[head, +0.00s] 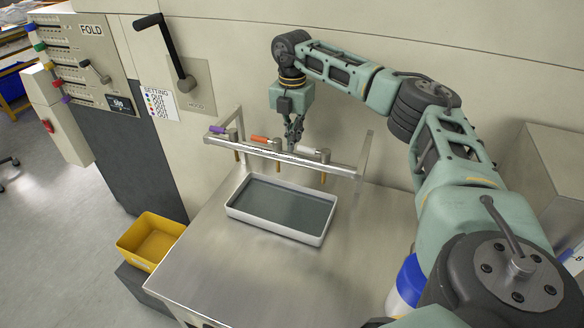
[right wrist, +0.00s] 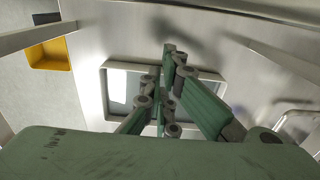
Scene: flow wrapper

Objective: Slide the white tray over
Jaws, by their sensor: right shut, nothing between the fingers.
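The white tray (head: 318,239) is a shallow rectangular tray with a grey inside. It sits on the metal table under the front of a rail, and it also shows in the right wrist view (right wrist: 104,92), partly hidden behind my fingers. My right gripper (head: 292,145) points down at the rail, behind the tray in the head view. It is shut and empty, and in the right wrist view its fingers (right wrist: 168,95) lie across the tray's picture. I cannot tell its exact height above the tray. My left gripper is not in view.
A metal rail (head: 290,157) with purple, orange and white handled parts spans above the table's back. A yellow bin (head: 150,240) stands left of the table (head: 215,275). It also shows in the right wrist view (right wrist: 52,53). The tabletop left and front of the tray is clear.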

